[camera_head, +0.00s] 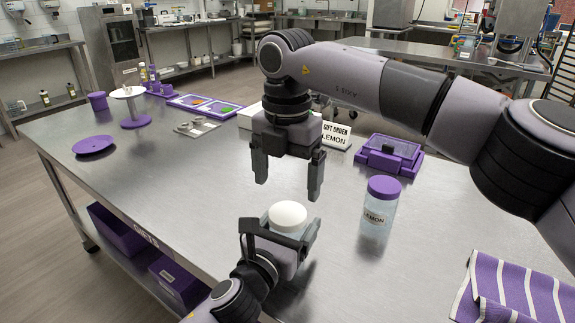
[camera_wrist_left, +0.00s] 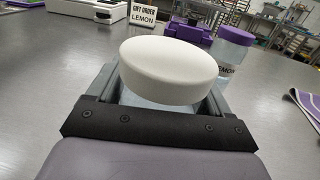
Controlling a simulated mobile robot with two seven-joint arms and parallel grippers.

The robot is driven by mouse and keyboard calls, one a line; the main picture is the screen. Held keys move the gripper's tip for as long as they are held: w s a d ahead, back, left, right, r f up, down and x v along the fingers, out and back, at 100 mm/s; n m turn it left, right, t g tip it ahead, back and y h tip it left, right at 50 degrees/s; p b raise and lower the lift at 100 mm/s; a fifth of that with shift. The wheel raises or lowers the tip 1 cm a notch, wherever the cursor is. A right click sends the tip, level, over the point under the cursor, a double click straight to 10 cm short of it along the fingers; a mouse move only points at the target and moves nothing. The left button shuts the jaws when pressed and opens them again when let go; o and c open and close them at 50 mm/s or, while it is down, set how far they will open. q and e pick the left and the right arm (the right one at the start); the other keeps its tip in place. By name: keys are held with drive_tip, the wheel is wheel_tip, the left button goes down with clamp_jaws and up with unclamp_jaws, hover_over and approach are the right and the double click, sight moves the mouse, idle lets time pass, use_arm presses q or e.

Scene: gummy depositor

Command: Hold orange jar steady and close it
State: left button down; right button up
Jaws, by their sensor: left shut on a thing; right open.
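A clear jar with a white lid (camera_head: 288,214) stands at the front middle of the steel table. The lid also shows large in the left wrist view (camera_wrist_left: 170,70), where it sits on the jar's mouth; I cannot tell whether it is tight. My left gripper (camera_head: 279,232) is shut around the jar's body below the lid. The gripper hides most of the jar, and no label on it shows. My right gripper (camera_head: 288,182) points down, open and empty, above the white lid and apart from it.
A jar labelled LEMON with a purple lid (camera_head: 382,190) stands to the right. Behind are a purple box (camera_head: 390,155) and a GIFT ORDER LEMON sign (camera_head: 336,135). A striped purple cloth (camera_head: 515,290) lies front right. A purple disc (camera_head: 94,146) lies left; the table between is clear.

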sight(288, 213)
drive_tip(key=n, duration=0.6)
drive_tip(key=shift+r, duration=0.3)
drive_tip(key=n, duration=0.5)
drive_tip(key=shift+r, duration=0.2)
drive_tip(key=n, duration=0.4)
drive_tip(key=shift+r+n, duration=0.2)
drive_tip(key=shift+n, duration=0.1)
drive_tip(key=n, duration=0.5)
drive_tip(key=shift+r+n, duration=0.2)
drive_tip(key=shift+n, duration=0.2)
drive_tip(key=shift+f, duration=4)
